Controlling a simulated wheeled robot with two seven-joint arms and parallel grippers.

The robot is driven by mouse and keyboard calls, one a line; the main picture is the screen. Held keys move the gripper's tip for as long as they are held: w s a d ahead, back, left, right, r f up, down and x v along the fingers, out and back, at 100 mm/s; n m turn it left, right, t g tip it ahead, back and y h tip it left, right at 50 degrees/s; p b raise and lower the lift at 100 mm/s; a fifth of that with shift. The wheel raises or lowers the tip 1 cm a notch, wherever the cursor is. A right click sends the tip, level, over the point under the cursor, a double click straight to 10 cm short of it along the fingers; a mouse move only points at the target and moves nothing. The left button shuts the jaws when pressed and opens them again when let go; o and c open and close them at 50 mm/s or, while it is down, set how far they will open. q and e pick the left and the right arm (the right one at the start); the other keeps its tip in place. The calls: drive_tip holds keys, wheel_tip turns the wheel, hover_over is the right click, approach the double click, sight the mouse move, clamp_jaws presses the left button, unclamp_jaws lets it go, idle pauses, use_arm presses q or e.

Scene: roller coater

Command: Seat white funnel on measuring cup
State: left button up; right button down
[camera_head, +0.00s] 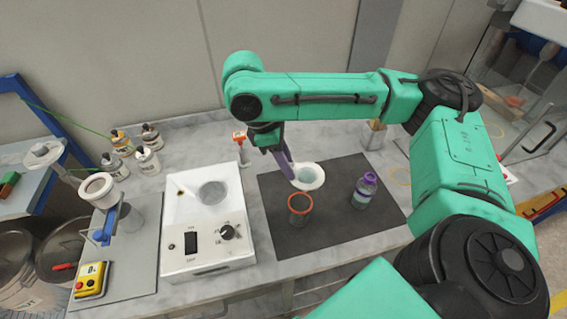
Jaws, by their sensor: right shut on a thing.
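The white funnel (318,182) shows as a wide white ring with a pale bluish-grey middle, at the back of the dark mat. My right gripper (288,172) reaches down from above, its purple fingers shut on the funnel's left rim. A clear cup with an orange-red rim (299,211), which looks like the measuring cup, stands upright on the mat, just in front and left of the funnel. Nothing shows on its rim. I cannot tell how high the funnel is or what lies under it. My left gripper is not in view.
A white stirrer device with a knob (208,240) stands left of the mat. Several small bottles (147,160) stand further left. The mat's front is clear.

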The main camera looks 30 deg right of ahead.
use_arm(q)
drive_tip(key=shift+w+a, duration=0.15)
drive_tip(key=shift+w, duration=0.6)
use_arm(e)
drive_tip(key=f, duration=0.3)
drive_tip(key=w+f, duration=0.1)
drive_tip(key=f, duration=0.1)
drive_tip(key=shift+a, duration=0.25)
use_arm(q)
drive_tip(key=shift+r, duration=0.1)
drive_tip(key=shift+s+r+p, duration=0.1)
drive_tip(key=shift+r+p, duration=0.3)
drive_tip(key=shift+p, duration=0.1)
use_arm(e)
drive_tip(key=shift+f, duration=0.15)
use_arm(q)
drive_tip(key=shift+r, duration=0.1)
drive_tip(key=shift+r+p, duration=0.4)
drive_tip(key=shift+p, duration=0.05)
use_arm(e)
drive_tip(key=shift+f, duration=0.25)
